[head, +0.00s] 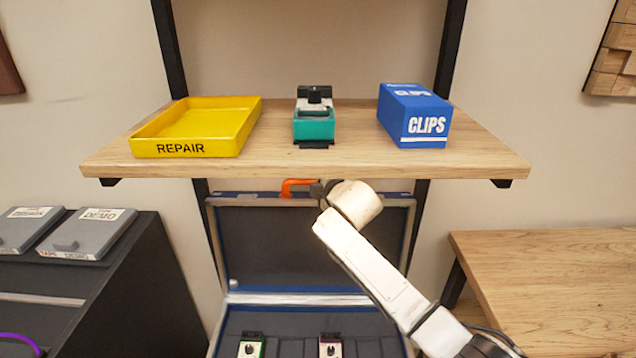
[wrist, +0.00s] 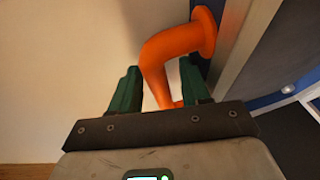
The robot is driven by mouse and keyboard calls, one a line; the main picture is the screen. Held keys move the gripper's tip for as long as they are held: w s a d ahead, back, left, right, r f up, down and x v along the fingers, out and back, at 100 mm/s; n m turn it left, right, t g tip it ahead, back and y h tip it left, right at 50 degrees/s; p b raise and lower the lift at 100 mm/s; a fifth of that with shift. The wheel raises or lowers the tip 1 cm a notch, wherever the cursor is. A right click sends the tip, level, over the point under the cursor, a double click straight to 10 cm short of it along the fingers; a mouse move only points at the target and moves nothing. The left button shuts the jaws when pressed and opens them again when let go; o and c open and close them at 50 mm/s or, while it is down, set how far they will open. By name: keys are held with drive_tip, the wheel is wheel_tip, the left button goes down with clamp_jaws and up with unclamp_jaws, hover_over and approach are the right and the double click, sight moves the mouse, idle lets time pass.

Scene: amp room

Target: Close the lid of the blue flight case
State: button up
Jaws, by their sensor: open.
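The blue flight case (head: 285,299) stands open under the shelf. Its lid (head: 280,245) is raised upright, with a dark lining and a blue and silver rim. An orange handle (head: 292,185) shows at the lid's top edge. In the wrist view the handle (wrist: 170,55) is a bent orange bar fixed near the lid's edge. My gripper (head: 318,188) is at the handle, just below the shelf. In the wrist view its green fingers (wrist: 160,88) are apart, one on each side of the bar. Whether either finger touches the bar is unclear.
A wooden shelf (head: 350,167) is close above the lid and my gripper. It holds a yellow REPAIR tray (head: 195,149), a teal pedal (head: 314,126) and a blue CLIPS box (head: 414,118). Small pedals (head: 330,346) lie in the case's base. A wooden table (head: 560,260) stands right.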

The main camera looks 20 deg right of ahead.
clamp_jaws()
idle(0.3)
drive_tip(key=shift+s+f, duration=0.1)
